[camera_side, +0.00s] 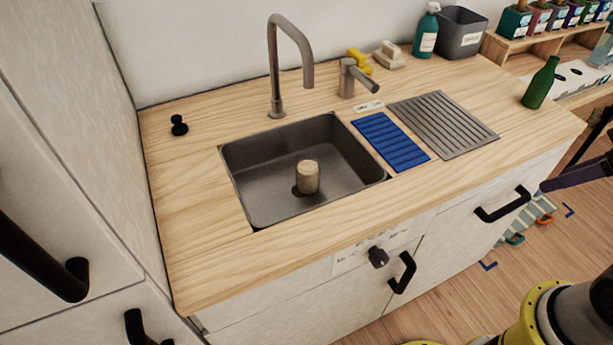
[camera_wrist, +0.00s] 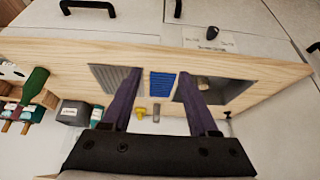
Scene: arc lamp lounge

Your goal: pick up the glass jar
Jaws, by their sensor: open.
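No plainly clear glass jar shows. A pale beige, speckled cylinder (camera_side: 308,177) stands upright in the sink (camera_side: 255,185); I cannot tell whether it is the jar. It also shows partly in the wrist view (camera_wrist: 203,83), beside one finger. A pale, see-through object (camera_side: 602,50) is cut off at the side view's right edge; it may be glass. My gripper (camera_wrist: 159,72) is open, its two purple fingers apart with nothing held between them. In the side view only a purple finger part shows at the right edge, in front of the counter.
A tall tap (camera_side: 275,70) rises behind the sink. A blue mat (camera_side: 391,141) and ribbed drainer (camera_side: 443,123) lie right of it. A green bottle (camera_side: 541,83) stands on the right end. A grey bin (camera_side: 460,32) and teal bottle (camera_side: 426,30) stand behind. The counter left of the sink is mostly clear.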

